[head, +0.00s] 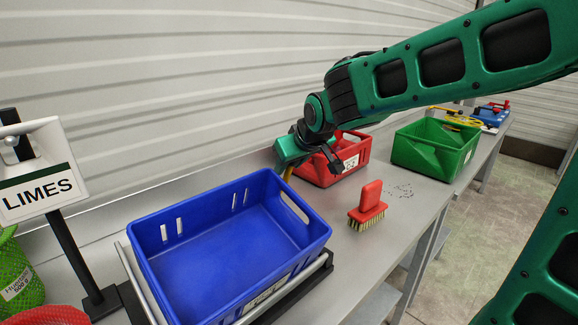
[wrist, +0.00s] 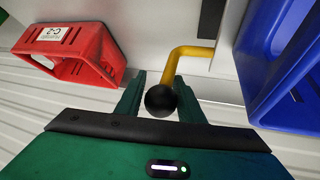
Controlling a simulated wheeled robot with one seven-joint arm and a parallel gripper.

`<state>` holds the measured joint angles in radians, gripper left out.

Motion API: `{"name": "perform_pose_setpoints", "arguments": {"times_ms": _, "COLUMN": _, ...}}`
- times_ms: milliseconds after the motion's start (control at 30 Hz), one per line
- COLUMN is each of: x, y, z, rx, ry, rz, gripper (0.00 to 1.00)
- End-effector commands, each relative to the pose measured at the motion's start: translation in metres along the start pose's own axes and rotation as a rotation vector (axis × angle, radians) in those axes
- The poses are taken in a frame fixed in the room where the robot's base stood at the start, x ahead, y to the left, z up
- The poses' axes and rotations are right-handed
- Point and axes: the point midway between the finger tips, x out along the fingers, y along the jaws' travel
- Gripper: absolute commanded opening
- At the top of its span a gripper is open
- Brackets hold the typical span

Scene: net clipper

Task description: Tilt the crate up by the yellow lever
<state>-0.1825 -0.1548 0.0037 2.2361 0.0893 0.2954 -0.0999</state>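The blue crate (head: 225,245) sits level, open side up and empty, on a dark base with a metal rail at the front left. It also shows at the right of the wrist view (wrist: 285,55). The yellow lever (wrist: 195,52) is a bent rod ending in a round black knob (wrist: 160,100). In the head view only a short bit of the lever (head: 288,172) shows behind the crate's far side. My gripper (wrist: 160,92) has one finger on each side of the knob, close against it, and appears shut on it.
A red bin (head: 335,165) stands just beyond my gripper. A red brush (head: 368,205) lies right of the crate. A green bin (head: 437,147) is farther along the bench (head: 385,245). A LIMES sign (head: 40,170) stands at the left, and the ribbed wall is close behind.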

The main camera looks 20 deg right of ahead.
Motion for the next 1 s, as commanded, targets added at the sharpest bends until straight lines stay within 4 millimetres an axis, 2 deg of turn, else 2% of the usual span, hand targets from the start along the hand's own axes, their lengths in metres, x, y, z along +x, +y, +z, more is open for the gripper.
{"name": "perform_pose_setpoints", "arguments": {"times_ms": 333, "x": -0.001, "y": -0.001, "z": -0.001, "rx": -0.001, "ry": 0.003, "rz": -0.001, "gripper": 0.49}}
{"name": "perform_pose_setpoints", "arguments": {"times_ms": 467, "x": -0.007, "y": -0.001, "z": -0.002, "rx": -0.001, "ry": 0.006, "rz": -0.001, "gripper": 0.49}}
{"name": "perform_pose_setpoints", "arguments": {"times_ms": 1000, "x": -0.091, "y": -0.001, "z": -0.002, "rx": 0.000, "ry": 0.005, "rz": 0.000, "gripper": 0.49}}
